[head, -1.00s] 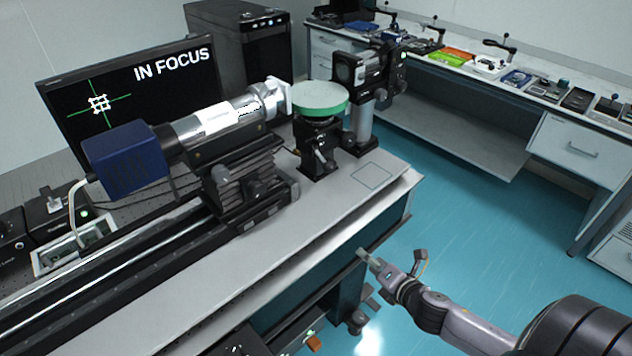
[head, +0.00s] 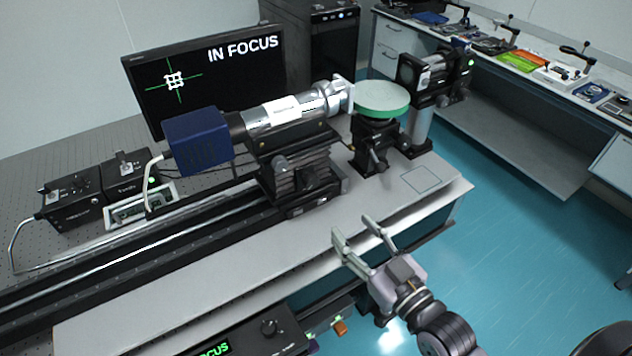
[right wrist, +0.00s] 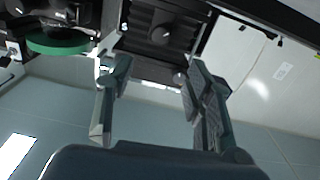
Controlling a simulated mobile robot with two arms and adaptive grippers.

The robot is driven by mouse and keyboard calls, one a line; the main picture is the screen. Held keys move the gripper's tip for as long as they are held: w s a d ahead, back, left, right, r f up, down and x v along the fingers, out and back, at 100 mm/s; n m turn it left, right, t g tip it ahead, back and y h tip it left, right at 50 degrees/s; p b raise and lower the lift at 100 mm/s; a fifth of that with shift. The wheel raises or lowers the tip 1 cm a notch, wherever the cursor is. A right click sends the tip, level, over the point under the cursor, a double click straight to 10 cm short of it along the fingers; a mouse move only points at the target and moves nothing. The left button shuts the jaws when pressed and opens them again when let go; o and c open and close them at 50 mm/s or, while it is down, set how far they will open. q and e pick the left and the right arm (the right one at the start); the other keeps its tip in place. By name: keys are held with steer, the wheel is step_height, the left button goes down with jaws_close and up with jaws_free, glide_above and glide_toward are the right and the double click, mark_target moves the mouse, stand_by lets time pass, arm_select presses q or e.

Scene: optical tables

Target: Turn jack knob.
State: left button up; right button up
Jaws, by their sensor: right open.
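The black jack (head: 298,205) stands on the rail under the silver tube with the blue camera. Dark round knobs are on its side, one of them this knob (head: 309,179). In the right wrist view a dark knob (right wrist: 160,34) on a black block shows beyond and between the fingers. My right gripper (head: 356,232) is open and empty, over the front edge of the grey bench top, apart from the jack and to its lower right. It also shows in the right wrist view (right wrist: 158,72). My left gripper is not in view.
A monitor (head: 215,75) reading "IN FOCUS" stands behind. A green-rimmed disc (head: 381,98) on a stand is right of the jack. A control box (head: 255,340) with a knob is below the bench edge. The bench top (head: 215,265) in front of the jack is clear.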

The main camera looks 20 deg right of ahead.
mark_target(313, 183)
steer(key=p+x, duration=0.3)
steer(key=x, duration=1.1)
steer(key=shift+w+a, duration=0.1)
steer(key=shift+w, duration=0.15)
jaws_close()
steer(key=shift+m+p, duration=0.5)
steer(key=shift+p, duration=0.05)
jaws_free()
steer(key=v, duration=1.2)
